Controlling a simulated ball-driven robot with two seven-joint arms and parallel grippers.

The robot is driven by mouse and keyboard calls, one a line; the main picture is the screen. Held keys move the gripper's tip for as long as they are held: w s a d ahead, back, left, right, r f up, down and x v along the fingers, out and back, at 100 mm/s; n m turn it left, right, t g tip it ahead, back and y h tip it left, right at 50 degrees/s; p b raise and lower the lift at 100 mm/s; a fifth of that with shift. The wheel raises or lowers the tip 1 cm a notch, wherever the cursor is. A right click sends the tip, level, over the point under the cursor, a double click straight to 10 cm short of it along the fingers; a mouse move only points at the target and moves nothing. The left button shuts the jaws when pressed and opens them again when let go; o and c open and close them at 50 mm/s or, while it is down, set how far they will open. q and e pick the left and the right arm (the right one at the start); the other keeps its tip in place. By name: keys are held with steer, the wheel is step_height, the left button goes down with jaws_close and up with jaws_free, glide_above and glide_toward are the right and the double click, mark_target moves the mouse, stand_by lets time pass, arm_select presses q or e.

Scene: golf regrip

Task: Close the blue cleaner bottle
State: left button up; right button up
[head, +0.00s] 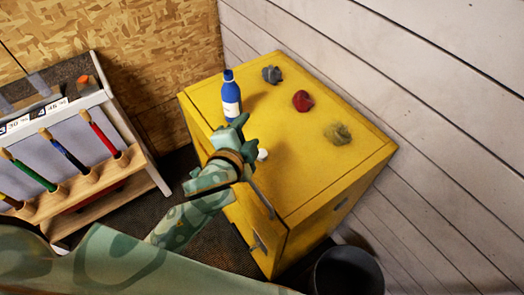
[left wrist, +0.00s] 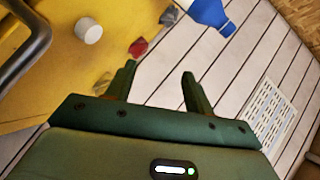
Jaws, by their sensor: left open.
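The blue cleaner bottle (head: 231,104) stands upright on the yellow cabinet near its left edge, with a white label and a narrow blue neck. Part of it shows at the top of the left wrist view (left wrist: 212,14). A small white cap-like piece (head: 262,155) lies on the cabinet top, apart from the bottle; in the left wrist view it is a short white cylinder (left wrist: 88,31). My left gripper (head: 247,134) is open and empty, between bottle and white piece in the head view. Its spread fingers (left wrist: 159,72) hold nothing. My right gripper is not in view.
Crumpled grey (head: 271,75), red (head: 302,101) and yellowish (head: 337,134) rags lie on the yellow cabinet (head: 310,180). A metal handle (head: 262,202) is at its front edge. A rack (head: 132,165) with golf clubs stands left, a dark bin (head: 348,272) in front. White plank wall is behind.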

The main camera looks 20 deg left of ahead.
arm_select(q)
steer(key=w+d+r+m+t+h, duration=0.2)
steer(key=d+r+m+t+h, duration=0.2)
steer(key=d+r+m+h, duration=1.2)
steer(key=s+d+r+m+g+h, duration=0.2)
steer(key=s+d+m+g, duration=0.45)
steer(key=m+g, duration=0.35)
steer(key=s+d+r+m+g+h, duration=0.25)
steer(key=s+d+m+g, duration=0.25)
steer(key=d+m+g, duration=0.45)
steer(key=a+f+m+g+y, duration=0.3)
steer(key=a+f+m+y, duration=0.5)
steer(key=f+m+y, duration=0.45)
steer(key=w+a+m+t+y, duration=0.1)
steer(key=w+a+y, duration=0.3)
steer(key=a, duration=0.6)
steer(key=w+a+f+m+t+y, duration=0.1)
steer(key=w+a+m+t+y, duration=0.1)
steer(key=w+a, duration=0.6)
steer(key=a+t+y, duration=0.1)
steer(key=a+y, duration=0.1)
steer(key=a, duration=0.1)
steer(key=shift+w+a+p, duration=0.15)
steer(key=shift+w+p, duration=0.1)
steer(key=shift+p, duration=0.15)
